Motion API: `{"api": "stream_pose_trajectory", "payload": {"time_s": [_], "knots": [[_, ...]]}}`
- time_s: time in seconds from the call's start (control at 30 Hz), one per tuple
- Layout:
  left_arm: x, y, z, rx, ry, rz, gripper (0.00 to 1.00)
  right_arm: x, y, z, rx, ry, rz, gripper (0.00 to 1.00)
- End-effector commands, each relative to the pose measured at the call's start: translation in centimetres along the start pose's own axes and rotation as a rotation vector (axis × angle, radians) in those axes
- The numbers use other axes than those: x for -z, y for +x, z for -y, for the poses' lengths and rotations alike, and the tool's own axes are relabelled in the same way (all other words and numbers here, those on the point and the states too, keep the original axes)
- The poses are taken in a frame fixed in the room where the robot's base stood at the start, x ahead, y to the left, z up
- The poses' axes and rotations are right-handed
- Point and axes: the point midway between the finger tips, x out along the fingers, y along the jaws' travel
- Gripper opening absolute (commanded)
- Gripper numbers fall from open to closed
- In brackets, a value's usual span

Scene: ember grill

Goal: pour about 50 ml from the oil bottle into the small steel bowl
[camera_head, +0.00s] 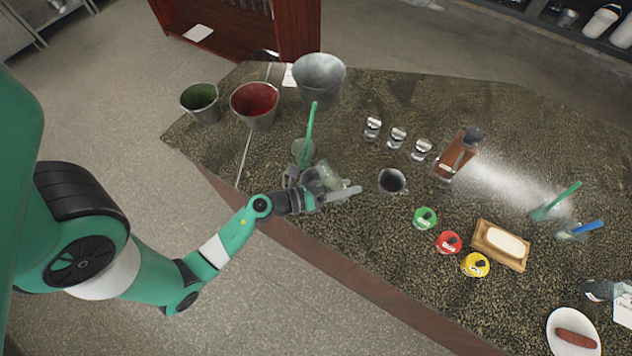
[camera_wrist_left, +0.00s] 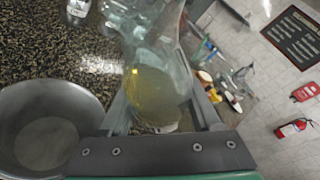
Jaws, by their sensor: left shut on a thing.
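The oil bottle (camera_wrist_left: 158,85) is clear glass with yellow oil inside. It sits between the fingers of my left gripper in the left wrist view. In the head view the bottle (camera_head: 322,178) is a pale glass shape at the gripper, above the counter's front edge. My left gripper (camera_head: 325,195) is shut on it. A small steel bowl (camera_head: 392,181) stands on the counter to the right of the gripper. A round steel bowl, seemingly the same one, shows empty at the lower left of the left wrist view (camera_wrist_left: 45,130). My right gripper is not in view.
Several metal and coloured buckets, including a red one (camera_head: 255,103), stand at the back left. Shakers (camera_head: 397,138), a wooden caddy (camera_head: 458,155) and coloured-lid jars (camera_head: 448,242) stand right of the gripper. A green-handled brush (camera_head: 310,130) stands behind it.

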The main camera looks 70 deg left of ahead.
Motion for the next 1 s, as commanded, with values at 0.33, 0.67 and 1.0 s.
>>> {"api": "stream_pose_trajectory", "payload": {"time_s": [0.33, 0.67, 1.0], "knots": [[0.9, 0.4, 0.2, 0.086, -0.2, 0.048, 0.0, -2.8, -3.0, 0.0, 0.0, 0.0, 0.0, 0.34], [1.0, 0.6, 0.6, 0.152, -0.359, 0.085, 0.0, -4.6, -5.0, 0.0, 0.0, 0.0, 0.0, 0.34], [0.9, 0.6, 0.8, 0.182, -0.432, 0.101, 0.0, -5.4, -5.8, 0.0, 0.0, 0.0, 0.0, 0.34]]}}
